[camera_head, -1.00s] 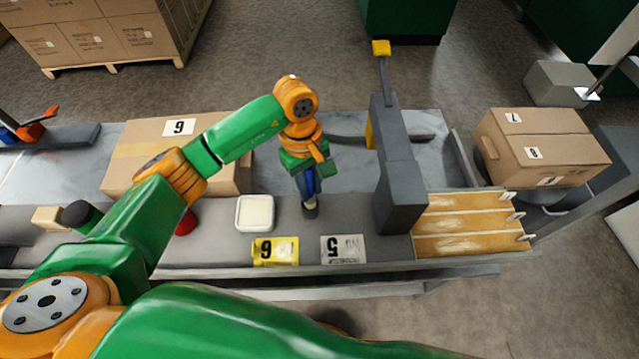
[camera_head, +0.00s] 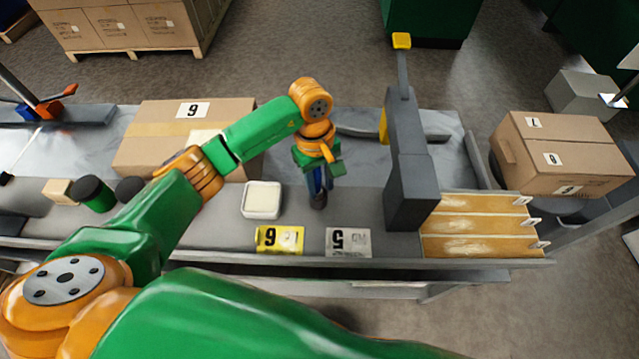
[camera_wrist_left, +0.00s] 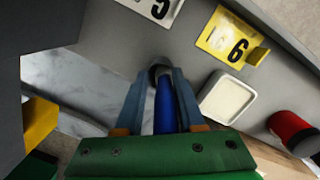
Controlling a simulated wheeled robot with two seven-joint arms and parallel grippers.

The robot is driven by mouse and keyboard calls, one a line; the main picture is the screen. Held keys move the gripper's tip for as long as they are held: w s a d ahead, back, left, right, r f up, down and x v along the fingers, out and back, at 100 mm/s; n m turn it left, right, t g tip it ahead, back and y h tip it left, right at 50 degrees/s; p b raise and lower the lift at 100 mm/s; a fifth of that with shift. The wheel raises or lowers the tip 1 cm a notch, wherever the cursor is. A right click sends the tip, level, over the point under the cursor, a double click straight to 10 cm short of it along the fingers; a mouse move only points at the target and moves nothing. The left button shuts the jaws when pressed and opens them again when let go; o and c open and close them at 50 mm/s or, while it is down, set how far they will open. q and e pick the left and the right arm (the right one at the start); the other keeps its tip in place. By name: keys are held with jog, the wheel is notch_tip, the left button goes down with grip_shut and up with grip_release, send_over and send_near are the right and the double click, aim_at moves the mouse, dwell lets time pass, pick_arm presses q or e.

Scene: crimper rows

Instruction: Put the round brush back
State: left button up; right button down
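My left gripper (camera_head: 318,190) points down over the grey bench strip. Its two blue-grey fingers lie along both sides of the blue handle of the round brush (camera_wrist_left: 165,105) and look closed on it. The brush is about upright, with a dark grey round end (camera_wrist_left: 159,71) at the fingertips; in the head view this end is close above or on the bench, I cannot tell which. A white square dish (camera_head: 262,200) is left of the brush. A yellow "6" card (camera_head: 279,240) and a white "5" card (camera_head: 348,242) lie at the front edge. My right gripper is out of view.
A dark grey post (camera_head: 410,170) with a yellow top stands right of the gripper, beside wooden lanes (camera_head: 482,226). A large carton (camera_head: 150,135) lies behind my arm. A red cylinder (camera_wrist_left: 292,132) and a green-and-black cylinder (camera_head: 92,194) stand to the left.

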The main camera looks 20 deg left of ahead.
pick_arm(q)
jog(key=shift+s+a+f, duration=0.15)
jog(key=shift+s+f, duration=0.1)
jog(key=shift+f, duration=0.2)
jog(key=r, duration=0.1)
jog(key=w+r, duration=0.1)
jog(key=a+r+b, duration=0.1)
jog(key=r, duration=0.1)
jog(key=shift+w, duration=0.35)
notch_tip(320, 180, up, 8)
jog(key=shift+w+a, duration=0.15)
jog(key=shift+a, duration=0.1)
